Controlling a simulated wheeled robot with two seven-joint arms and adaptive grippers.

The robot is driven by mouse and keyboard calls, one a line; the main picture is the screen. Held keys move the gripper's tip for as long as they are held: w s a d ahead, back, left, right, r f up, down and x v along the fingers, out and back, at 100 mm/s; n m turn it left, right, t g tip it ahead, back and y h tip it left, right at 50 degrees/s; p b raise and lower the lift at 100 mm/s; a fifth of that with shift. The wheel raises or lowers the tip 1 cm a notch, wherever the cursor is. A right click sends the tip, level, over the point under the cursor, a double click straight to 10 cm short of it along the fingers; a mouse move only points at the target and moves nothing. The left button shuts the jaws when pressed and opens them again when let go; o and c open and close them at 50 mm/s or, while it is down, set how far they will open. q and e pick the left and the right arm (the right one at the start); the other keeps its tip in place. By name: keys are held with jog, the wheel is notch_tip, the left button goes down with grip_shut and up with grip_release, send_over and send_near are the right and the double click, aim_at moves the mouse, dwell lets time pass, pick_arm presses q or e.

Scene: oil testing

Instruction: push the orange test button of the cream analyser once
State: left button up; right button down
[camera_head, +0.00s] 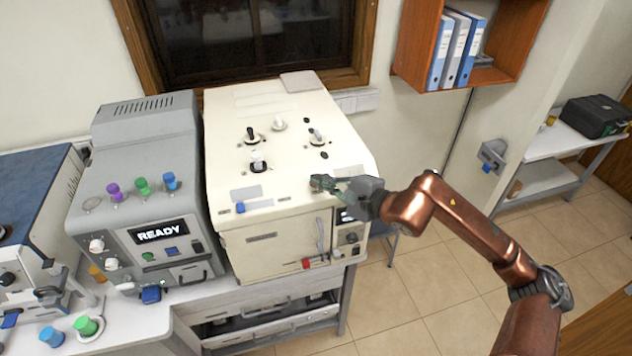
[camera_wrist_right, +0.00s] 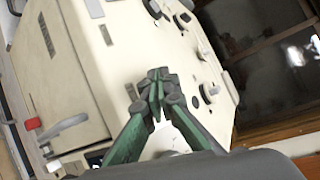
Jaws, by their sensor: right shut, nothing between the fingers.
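The cream analyser (camera_head: 285,120) stands on the bench in the head view, and its cream casing fills much of the right wrist view (camera_wrist_right: 110,60). I cannot make out an orange test button in either view. A small dark display and dark knobs sit on its front right panel (camera_head: 348,238), partly covered by my right arm. My right gripper (camera_head: 318,184) is shut and empty, with its fingertips over the analyser's top near the front right edge. In the right wrist view the closed green and grey fingers (camera_wrist_right: 157,82) point over the casing; contact cannot be told. My left gripper is not in view.
A grey machine (camera_head: 150,190) reading "READY" stands close to the analyser's left side. Knobs (camera_head: 258,162) rise from the analyser's top. A red part (camera_head: 306,264) sits low on its front. A wall shelf (camera_head: 420,50) with blue binders hangs at upper right. Open floor lies right.

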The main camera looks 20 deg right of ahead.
jog(key=shift+s+r, duration=0.15)
jog(key=s+r, duration=0.1)
jog(key=r, duration=0.1)
jog(key=s+r, duration=0.2)
jog(key=shift+r+p, duration=0.1)
jog(key=shift+p, duration=0.2)
dwell(0.3)
jog(key=shift+w, duration=0.1)
dwell(0.5)
